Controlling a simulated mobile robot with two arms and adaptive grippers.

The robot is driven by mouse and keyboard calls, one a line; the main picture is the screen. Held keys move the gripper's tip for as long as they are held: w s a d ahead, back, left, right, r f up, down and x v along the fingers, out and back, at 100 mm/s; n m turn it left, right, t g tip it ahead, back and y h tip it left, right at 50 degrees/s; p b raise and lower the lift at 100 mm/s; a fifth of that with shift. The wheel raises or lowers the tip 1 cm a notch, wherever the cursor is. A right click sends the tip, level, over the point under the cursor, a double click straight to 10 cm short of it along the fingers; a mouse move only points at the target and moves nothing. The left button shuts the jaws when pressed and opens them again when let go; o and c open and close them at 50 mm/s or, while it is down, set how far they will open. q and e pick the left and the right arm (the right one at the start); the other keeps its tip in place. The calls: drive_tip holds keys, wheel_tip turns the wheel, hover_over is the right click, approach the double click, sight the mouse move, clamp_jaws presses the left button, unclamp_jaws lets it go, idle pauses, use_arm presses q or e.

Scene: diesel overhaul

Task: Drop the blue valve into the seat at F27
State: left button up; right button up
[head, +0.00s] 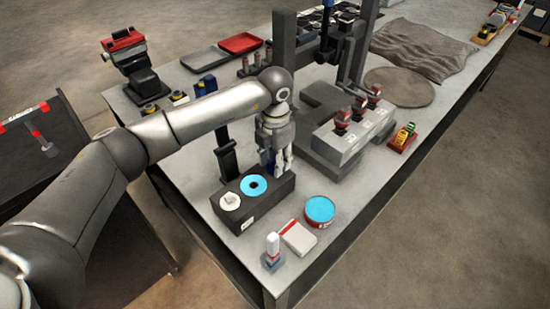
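My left gripper (277,165) points down from the end of my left arm, just behind the dark block (270,205). A small patch of blue shows at its fingers; I cannot tell whether this is the blue valve or whether the fingers are closed on it. The dark block has a blue ring (254,185) and a white ring (230,201) on top. A grey stepped block (338,147) with several red-and-black pieces on top stands right of the gripper. Its labels are too small to read, so I cannot pick out seat F27. My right gripper is not in view.
A blue-topped red tin (319,211), a white-and-red box (298,238) and a small white bottle (272,248) stand at the near end of the table. A small red rack (402,138) stands at the right. Red tray (240,43) and grey cloth (425,48) lie farther back.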

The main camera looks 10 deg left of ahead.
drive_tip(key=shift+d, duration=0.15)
use_arm(q)
drive_tip(key=shift+c, duration=1.1)
clamp_jaws()
drive_tip(key=shift+r+p, duration=0.55)
drive_tip(key=shift+r, duration=0.55)
drive_tip(key=shift+r+p, duration=0.55)
drive_tip(key=shift+r, duration=0.5)
drive_tip(key=shift+r+p, duration=0.45)
drive_tip(key=shift+r, duration=0.45)
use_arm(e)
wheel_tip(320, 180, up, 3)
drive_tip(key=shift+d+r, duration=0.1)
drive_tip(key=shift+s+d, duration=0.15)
